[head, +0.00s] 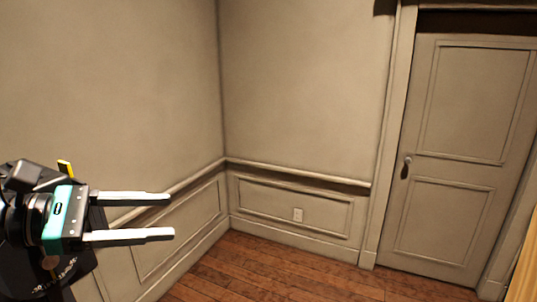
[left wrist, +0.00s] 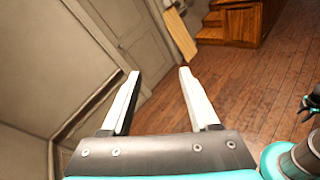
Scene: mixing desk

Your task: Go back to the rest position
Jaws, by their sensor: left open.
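My left gripper (head: 172,216) is at the lower left of the head view, held in the air with its two pale fingers pointing right. The fingers are apart and parallel, and nothing is between them. The left wrist view also shows the left gripper (left wrist: 160,73) open and empty, with a wall and wooden floor beyond the fingers.
The wooden floor (head: 270,270) looks clear. Wooden steps (left wrist: 212,28) and a leaning plank (left wrist: 180,35) show in the left wrist view.

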